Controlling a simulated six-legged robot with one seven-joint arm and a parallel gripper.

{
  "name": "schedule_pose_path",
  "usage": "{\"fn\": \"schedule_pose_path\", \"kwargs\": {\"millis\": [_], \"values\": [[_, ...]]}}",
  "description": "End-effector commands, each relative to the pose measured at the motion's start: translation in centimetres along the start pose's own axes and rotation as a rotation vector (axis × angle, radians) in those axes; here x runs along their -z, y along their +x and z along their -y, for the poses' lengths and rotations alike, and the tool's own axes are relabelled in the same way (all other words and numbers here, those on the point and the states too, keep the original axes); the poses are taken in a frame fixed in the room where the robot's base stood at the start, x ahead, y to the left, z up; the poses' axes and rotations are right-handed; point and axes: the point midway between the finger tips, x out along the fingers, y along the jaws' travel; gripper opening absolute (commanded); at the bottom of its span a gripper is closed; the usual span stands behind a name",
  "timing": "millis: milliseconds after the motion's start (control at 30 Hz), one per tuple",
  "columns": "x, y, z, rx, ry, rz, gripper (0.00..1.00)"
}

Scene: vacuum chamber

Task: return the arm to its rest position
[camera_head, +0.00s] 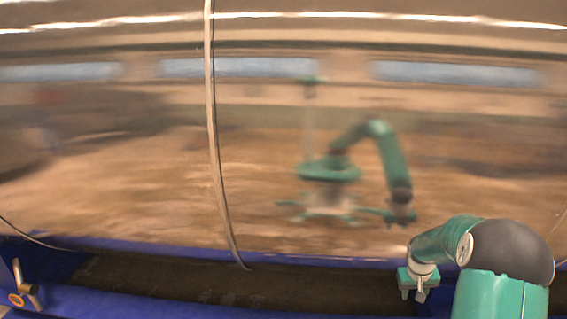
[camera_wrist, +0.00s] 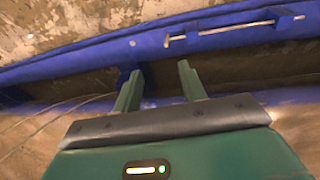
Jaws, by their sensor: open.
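My arm shows at the lower right of the head view, teal with a dark grey joint, bent so that its end points down. My gripper (camera_head: 418,290) hangs near the bottom edge, in front of the blue rail. In the wrist view my gripper (camera_wrist: 160,85) is open, its two teal fingers apart with nothing between them. The fingertips point toward the dark strip and the blue rail, and I cannot tell how far off these are.
A large shiny metal chamber wall (camera_head: 110,190) fills the head view and mirrors my body. A blue rail (camera_head: 180,301) runs along its foot, with a brass-coloured fitting (camera_head: 24,290) at the left. In the wrist view a blue rail (camera_wrist: 100,52) carries a thin metal rod (camera_wrist: 232,27).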

Motion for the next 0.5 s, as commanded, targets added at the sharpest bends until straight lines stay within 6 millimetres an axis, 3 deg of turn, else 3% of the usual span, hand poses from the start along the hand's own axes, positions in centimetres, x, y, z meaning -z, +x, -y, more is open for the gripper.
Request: {"fn": "schedule_pose_path", "kwargs": {"millis": [33,100,267,500], "values": [[0.1,-2.9,0.8,-0.008,-0.009,-0.019,0.41],[-0.2,-6.2,1.8,-0.012,-0.015,-0.036,0.41],[-1.8,-13.2,4.3,-0.018,-0.028,-0.076,0.41],[-6.0,-22.3,7.9,-0.008,-0.040,-0.143,0.41]]}}
